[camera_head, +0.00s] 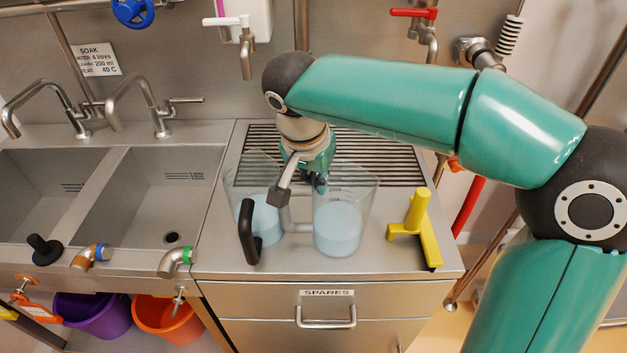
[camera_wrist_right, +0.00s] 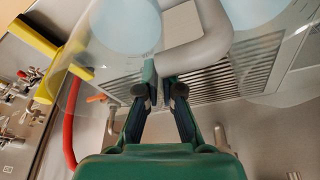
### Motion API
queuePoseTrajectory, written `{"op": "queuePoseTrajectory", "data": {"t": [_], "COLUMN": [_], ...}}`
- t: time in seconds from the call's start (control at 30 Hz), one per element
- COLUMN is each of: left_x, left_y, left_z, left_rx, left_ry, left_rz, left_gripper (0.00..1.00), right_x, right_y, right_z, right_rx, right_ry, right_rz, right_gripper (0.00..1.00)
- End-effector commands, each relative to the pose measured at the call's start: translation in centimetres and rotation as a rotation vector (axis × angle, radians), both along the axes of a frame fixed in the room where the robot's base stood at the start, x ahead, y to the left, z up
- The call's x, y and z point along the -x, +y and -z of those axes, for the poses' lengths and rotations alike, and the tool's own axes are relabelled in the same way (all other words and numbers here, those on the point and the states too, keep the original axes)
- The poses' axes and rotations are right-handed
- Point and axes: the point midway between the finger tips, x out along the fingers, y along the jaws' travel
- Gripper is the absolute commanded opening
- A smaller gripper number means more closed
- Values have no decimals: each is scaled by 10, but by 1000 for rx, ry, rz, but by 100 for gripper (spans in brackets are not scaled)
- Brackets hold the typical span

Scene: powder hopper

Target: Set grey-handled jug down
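The grey-handled jug (camera_head: 339,225) is clear, with pale blue contents, and stands upright over the steel counter (camera_head: 300,265). I cannot tell whether its base touches the counter. My right gripper (camera_head: 318,183) reaches down from above at its grey handle (camera_head: 299,212). A second clear jug (camera_head: 262,222) with a black handle (camera_head: 247,232) is close on the left. My left gripper is out of view.
A slatted drain grille (camera_head: 400,170) lies behind the jugs. A yellow stand (camera_head: 420,232) is right of them. Two sinks (camera_head: 150,195) with taps are on the left. Bare counter lies in front, above the spares drawer (camera_head: 326,308).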

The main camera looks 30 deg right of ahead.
Motion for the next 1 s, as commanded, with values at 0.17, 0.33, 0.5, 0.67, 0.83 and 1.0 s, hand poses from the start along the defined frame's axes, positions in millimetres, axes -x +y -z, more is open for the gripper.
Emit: {"op": "queuePoseTrajectory", "data": {"t": [0.17, 0.33, 0.5, 0.67, 0.83, 1.0], "left_x": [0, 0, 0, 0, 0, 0], "left_y": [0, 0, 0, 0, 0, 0], "left_z": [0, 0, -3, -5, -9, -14], "left_rx": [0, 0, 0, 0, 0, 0], "left_ry": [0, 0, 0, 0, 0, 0], "left_rz": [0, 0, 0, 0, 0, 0], "left_gripper": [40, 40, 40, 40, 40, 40], "right_x": [0, 0, 0, 3, 8, 13], "right_y": [0, 0, 1, 7, 15, 23], "right_z": [0, 0, -5, -26, -60, -91], "right_rx": [0, 0, 0, -2, -2, -2], "right_ry": [1, 1, 0, -2, -3, -2], "right_rz": [0, 0, 0, -1, -1, -2], "right_gripper": [31, 31, 31, 31, 31, 31]}}
